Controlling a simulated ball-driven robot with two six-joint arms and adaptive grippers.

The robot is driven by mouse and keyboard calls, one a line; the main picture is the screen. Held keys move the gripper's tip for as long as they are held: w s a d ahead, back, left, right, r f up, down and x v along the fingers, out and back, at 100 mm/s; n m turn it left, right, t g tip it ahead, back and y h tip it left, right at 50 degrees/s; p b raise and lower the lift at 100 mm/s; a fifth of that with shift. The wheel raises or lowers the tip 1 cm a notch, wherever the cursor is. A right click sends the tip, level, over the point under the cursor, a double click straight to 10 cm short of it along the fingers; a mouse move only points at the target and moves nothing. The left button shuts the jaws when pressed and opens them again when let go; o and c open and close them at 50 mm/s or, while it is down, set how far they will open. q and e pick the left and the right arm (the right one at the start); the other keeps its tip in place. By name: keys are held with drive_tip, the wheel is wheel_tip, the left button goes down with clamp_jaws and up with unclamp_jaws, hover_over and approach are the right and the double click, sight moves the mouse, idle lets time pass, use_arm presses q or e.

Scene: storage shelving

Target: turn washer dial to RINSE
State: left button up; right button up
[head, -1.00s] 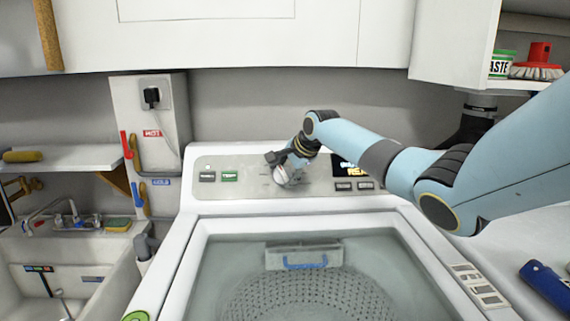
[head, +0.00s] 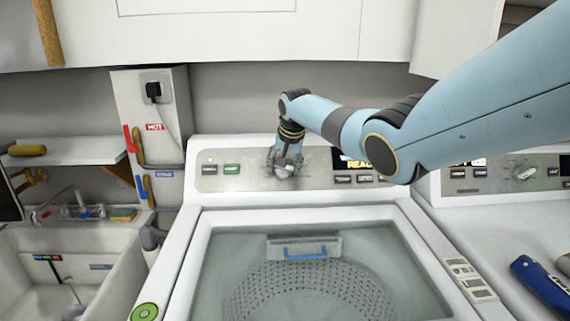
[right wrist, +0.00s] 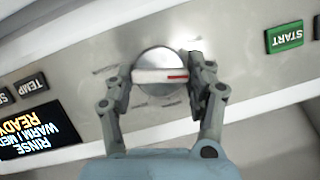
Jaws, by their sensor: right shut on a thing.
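The washer dial (right wrist: 158,72) is a round silver knob with a pale grip bar and a red mark, which points right in the right wrist view. My right gripper (right wrist: 161,76) has its two fingers on opposite sides of the dial and is shut on it. In the head view, my right gripper (head: 285,163) reaches down to the control panel (head: 215,182) and mostly covers the dial. The washer display (right wrist: 30,130) reads RINSE, WARM / MED and READY in the right wrist view. My left gripper is not in view.
The washer's open tub (head: 310,290) lies below the panel. A START button (right wrist: 285,38) and a TEMP button (right wrist: 30,83) flank the dial. A sink (head: 25,245) is at left, and a second machine with a dial (head: 525,172) is at right. White cabinets (head: 240,40) hang above.

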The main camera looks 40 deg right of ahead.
drive_tip(key=shift+n, duration=0.5)
drive_tip(key=o, duration=1.2)
drive_tip(key=shift+c, duration=0.2)
drive_tip(key=v, duration=1.2)
drive_tip(key=shift+w, duration=0.15)
drive_tip(key=shift+a, duration=0.2)
